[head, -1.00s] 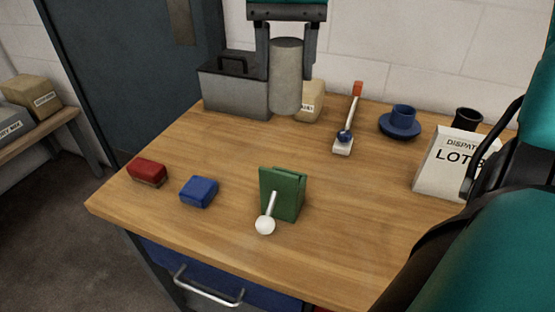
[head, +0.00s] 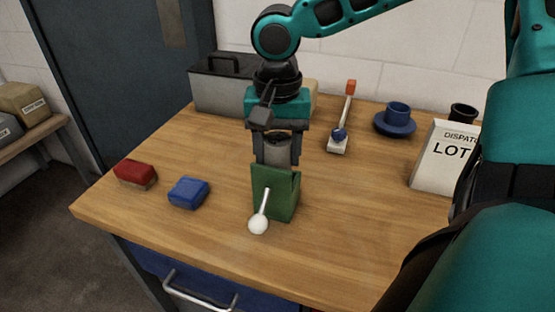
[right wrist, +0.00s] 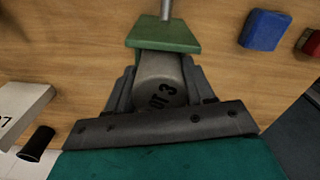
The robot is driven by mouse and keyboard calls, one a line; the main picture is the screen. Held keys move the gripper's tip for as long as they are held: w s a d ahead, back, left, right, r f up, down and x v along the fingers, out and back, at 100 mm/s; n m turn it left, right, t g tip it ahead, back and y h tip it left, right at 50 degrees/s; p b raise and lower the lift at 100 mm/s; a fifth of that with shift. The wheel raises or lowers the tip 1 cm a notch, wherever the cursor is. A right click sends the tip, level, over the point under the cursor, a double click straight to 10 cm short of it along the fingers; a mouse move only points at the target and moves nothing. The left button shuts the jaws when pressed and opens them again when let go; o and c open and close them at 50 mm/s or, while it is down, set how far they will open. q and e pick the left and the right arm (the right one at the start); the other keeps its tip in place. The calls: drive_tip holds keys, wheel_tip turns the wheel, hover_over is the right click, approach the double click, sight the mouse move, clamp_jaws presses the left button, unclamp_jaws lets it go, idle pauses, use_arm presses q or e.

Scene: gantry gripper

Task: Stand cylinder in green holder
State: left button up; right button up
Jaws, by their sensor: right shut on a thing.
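The green holder (head: 272,196) stands near the front middle of the table, with a white-knobbed lever (head: 259,224) on its front. It also shows in the right wrist view (right wrist: 163,36). My right gripper (head: 277,155) points down at the holder and is shut on the grey cylinder (right wrist: 160,82), which has dark lettering on its end. The cylinder is upright between the fingers; in the head view the gripper and the holder's front plate hide most of it. I cannot tell whether its lower end is inside the holder or above it. My left gripper is not in view.
A blue block (head: 188,192) and a red block (head: 135,174) lie left of the holder. A grey toolbox (head: 220,90), a switch with a red tip (head: 344,118), a blue cup on a saucer (head: 395,122) and a white sign (head: 441,160) stand behind. The table right of the holder is clear.

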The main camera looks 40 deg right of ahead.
sight(277, 167)
wheel_tip(277, 167, down, 2)
drive_tip(key=shift+f, duration=0.25)
drive_tip(key=shift+f+b, duration=0.5)
drive_tip(key=shift+f, duration=0.1)
drive_tip(key=o, duration=1.4)
